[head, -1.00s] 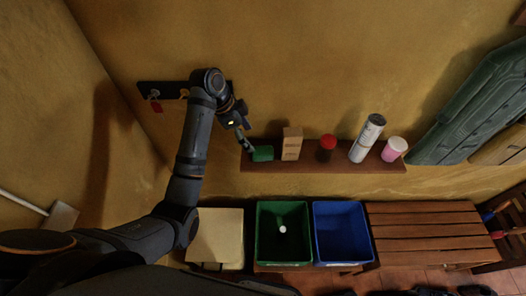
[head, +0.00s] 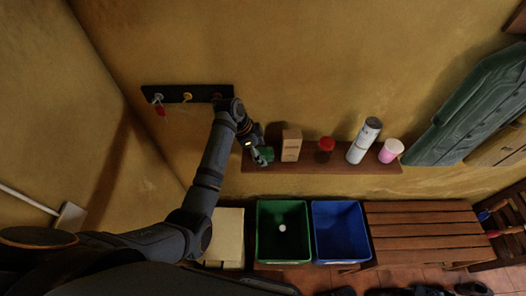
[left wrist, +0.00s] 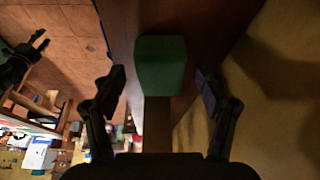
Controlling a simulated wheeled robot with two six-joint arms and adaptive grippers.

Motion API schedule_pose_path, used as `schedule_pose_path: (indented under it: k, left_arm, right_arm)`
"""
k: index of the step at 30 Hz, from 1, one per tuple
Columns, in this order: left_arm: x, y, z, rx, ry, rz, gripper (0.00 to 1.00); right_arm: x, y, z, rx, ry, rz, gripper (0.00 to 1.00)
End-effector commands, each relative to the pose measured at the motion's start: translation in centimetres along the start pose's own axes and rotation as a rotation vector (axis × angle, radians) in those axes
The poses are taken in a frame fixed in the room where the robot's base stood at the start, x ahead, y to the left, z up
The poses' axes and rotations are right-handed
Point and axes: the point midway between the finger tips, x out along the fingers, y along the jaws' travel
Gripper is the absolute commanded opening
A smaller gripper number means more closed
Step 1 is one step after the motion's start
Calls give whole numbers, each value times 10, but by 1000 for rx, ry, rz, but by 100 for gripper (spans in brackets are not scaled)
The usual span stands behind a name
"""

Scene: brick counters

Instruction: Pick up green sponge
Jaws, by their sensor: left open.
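The green sponge (head: 267,154) lies at the left end of the wooden wall shelf (head: 340,168). In the left wrist view the green sponge (left wrist: 160,64) shows just ahead of the fingers, centred between them. My left gripper (head: 260,155) is at the sponge in the head view and covers part of it. In the left wrist view my left gripper (left wrist: 160,88) is open, with one finger to each side and nothing held. Whether a finger touches the sponge cannot be told.
A tan box (head: 292,145) stands close to the right of the sponge on the shelf. Further right are a red-lidded jar (head: 326,149), a tall grey-white can (head: 364,140) and a pink jar (head: 390,151). A green bin (head: 283,248) and a blue bin (head: 341,247) stand below.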

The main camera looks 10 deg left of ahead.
Motion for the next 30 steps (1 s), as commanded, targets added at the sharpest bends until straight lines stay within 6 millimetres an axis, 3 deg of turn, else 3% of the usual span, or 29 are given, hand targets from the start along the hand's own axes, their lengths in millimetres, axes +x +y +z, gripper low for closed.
schedule_pose_path:
  k: [8, 19, 30]
  left_arm:
    - [7, 0, 0, 1, 0, -1, 74]
    - [6, 0, 0, 1, 0, -1, 25]
    - [1, -1, -2, -2, 0, -2, 25]
  right_arm:
    - [-1, 1, 0, 0, 0, 1, 40]
    - [-1, 1, 0, 0, 0, 1, 40]
    - [-7, 1, -1, 0, 0, 0, 40]
